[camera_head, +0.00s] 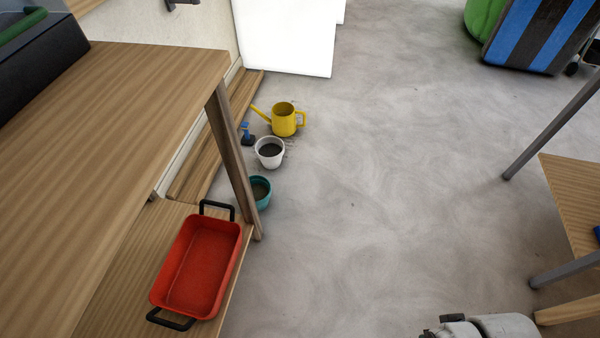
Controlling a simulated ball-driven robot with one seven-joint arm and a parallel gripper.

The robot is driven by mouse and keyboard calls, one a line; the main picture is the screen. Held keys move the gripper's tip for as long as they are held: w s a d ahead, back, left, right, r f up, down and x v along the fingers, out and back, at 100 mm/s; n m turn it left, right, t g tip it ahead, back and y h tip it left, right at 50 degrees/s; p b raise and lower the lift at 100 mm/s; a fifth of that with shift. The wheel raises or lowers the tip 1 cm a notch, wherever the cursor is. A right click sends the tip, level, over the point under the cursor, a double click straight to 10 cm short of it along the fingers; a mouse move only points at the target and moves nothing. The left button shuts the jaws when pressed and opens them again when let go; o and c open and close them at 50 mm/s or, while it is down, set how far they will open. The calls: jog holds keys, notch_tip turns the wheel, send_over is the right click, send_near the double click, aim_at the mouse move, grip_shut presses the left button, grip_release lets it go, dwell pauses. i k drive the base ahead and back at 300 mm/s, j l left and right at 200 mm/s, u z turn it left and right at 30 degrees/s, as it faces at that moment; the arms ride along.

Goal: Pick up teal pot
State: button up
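The teal pot (262,194) stands upright on the grey floor beside the wooden table's leg. Part of my arm shows at the bottom right edge of the view, but my gripper's fingers do not show. Nothing of mine is near the pot.
A white pot (269,153), a small blue item (246,131) and a yellow watering can (284,120) stand just behind the pot. A red tray (203,262) sits on the lower shelf of the wooden table (130,90). The floor (400,180) to the right is clear.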

aim_at(261, 186)
jog(key=i+z, duration=0.4)
jog(key=i, duration=0.85)
jog(key=i+u, duration=0.35)
jog(key=i+l+u, duration=0.1)
jog(key=u, duration=0.2)
jog(key=i+u, duration=0.1)
jog(key=u, duration=0.25)
jog(key=i+l+u, duration=0.1)
jog(key=u, duration=0.25)
jog(key=i+l+u, duration=0.1)
jog(key=u, duration=0.25)
